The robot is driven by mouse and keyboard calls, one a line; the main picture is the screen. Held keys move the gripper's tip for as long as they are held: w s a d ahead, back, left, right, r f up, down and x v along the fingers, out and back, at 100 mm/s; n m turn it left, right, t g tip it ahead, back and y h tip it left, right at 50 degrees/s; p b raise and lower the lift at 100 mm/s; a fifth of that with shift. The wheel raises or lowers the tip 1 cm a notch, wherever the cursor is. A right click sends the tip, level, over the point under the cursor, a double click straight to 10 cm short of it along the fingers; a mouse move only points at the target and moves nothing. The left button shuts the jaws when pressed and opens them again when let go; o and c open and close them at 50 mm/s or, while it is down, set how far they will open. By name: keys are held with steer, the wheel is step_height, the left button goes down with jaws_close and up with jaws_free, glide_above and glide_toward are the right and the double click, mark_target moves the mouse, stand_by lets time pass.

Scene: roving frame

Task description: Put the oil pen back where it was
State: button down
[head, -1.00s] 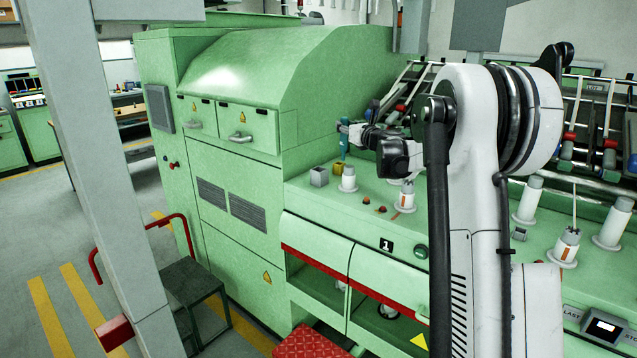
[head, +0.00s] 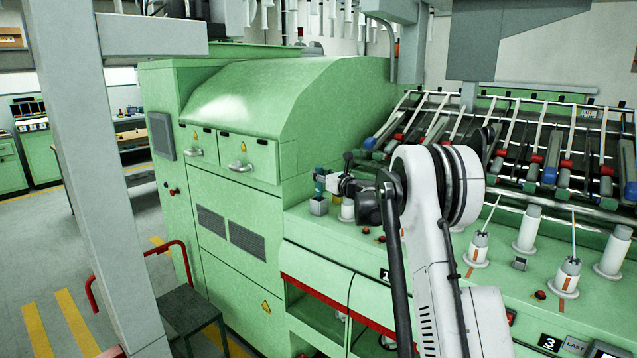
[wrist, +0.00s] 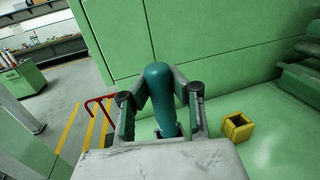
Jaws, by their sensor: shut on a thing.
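A small grey square cup (head: 319,207) stands on the green machine ledge directly below the pen in the head view. The pen's lower end is at or just above the cup's mouth; I cannot tell whether it is inside. My gripper body hides the cup in the wrist view.
A yellow square cup (wrist: 237,127) stands on the ledge to the right of the pen. A white bobbin (head: 347,210) is close beside the grey cup. The tall green machine housing (head: 240,190) rises behind and left. More bobbins (head: 477,248) stand to the right.

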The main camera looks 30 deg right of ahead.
mark_target(319, 197)
steer(key=shift+f, duration=1.55)
steer(key=shift+f, duration=0.1)
steer(key=c, duration=1.7)
jaws_free()
steer(key=shift+c, duration=0.2)
